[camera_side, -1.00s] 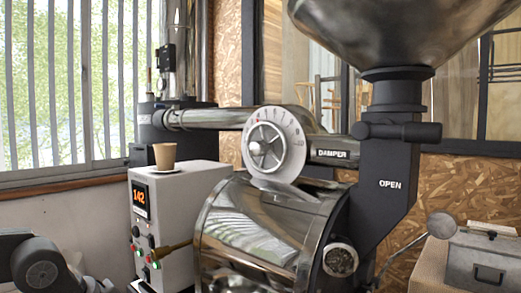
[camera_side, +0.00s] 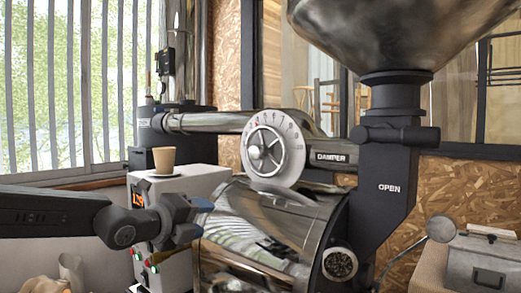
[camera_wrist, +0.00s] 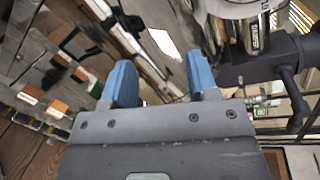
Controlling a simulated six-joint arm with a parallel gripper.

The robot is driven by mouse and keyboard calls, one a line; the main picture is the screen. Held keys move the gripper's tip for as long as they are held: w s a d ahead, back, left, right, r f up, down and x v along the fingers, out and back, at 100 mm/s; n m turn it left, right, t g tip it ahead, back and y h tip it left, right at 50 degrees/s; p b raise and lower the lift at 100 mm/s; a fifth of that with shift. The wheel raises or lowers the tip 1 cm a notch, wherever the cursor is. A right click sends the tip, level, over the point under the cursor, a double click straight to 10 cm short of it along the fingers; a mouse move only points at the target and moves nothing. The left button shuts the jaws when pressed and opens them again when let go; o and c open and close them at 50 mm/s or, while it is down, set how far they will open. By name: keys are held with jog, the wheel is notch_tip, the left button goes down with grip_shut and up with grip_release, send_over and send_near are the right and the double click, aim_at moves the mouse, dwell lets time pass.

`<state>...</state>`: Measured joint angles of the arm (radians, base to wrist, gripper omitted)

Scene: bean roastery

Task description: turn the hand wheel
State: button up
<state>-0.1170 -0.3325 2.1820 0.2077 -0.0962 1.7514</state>
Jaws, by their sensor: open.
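The hand wheel (camera_side: 262,152) is a small silver spoked knob at the centre of a round white dial with marks around its rim. It sits above the shiny drum, left of the DAMPER label (camera_side: 331,157). My gripper (camera_side: 201,207) is at the lower left of the wheel, in front of the control box, clear of the wheel in the picture. In the wrist view, its two blue fingertips (camera_wrist: 161,75) stand apart with nothing between them. I cannot make out the wheel in the wrist view.
A paper cup (camera_side: 165,160) stands on the control box (camera_side: 210,180), close above my gripper. The metal drum (camera_side: 270,222) lies to the right. The hopper (camera_side: 372,35) and its dark chute (camera_side: 382,180) stand further right. A metal case (camera_side: 482,262) sits at the right edge.

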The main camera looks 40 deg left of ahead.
aim_at(254, 153)
jog(key=w+r+m+t+h, duration=0.1)
jog(key=w+r+m+t, duration=0.1)
jog(key=w+r+m, duration=0.2)
jog(key=w+r+m+t+h, duration=0.1)
jog(key=w+r+m+t, duration=0.1)
jog(key=w+r+m, duration=0.2)
jog(key=w+r+m+t+h, duration=0.1)
jog(key=w+r+m+t, duration=0.1)
jog(key=w+r+m, duration=0.3)
jog(key=shift+w+m+t, duration=0.15)
jog(key=shift+w+m, duration=1)
jog(key=shift+w, duration=0.6)
jog(key=shift+w+m+t, duration=0.15)
jog(key=shift+w+m, duration=1)
jog(key=shift+w, duration=0.6)
jog(key=c, duration=1)
